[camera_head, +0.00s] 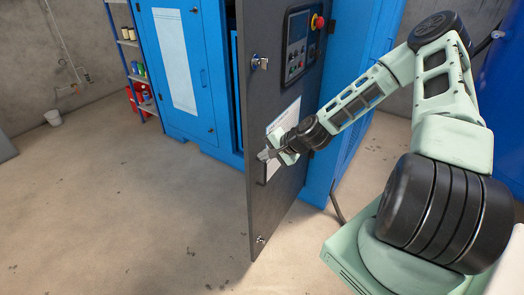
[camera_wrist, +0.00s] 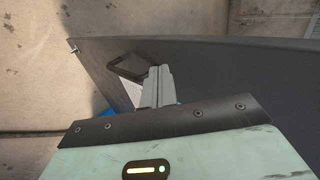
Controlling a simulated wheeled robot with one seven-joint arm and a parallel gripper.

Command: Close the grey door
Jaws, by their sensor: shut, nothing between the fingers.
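The grey door (camera_head: 264,205) stands wide open from the blue cabinet (camera_head: 344,110), showing its face with a control panel, a red knob and a paper sheet. My gripper (camera_head: 264,155) is shut and empty, in front of the lower half of the door's face by the paper. In the wrist view the shut fingers (camera_wrist: 157,82) lie over the door (camera_wrist: 230,65), close to a dark handle-like frame (camera_wrist: 126,66). I cannot tell whether the fingertips touch the door.
A blue cabinet front with a white sheet (camera_head: 175,60) stands behind the door to the left. A shelf (camera_head: 133,55) with small containers is at its left side. The concrete floor at left is clear.

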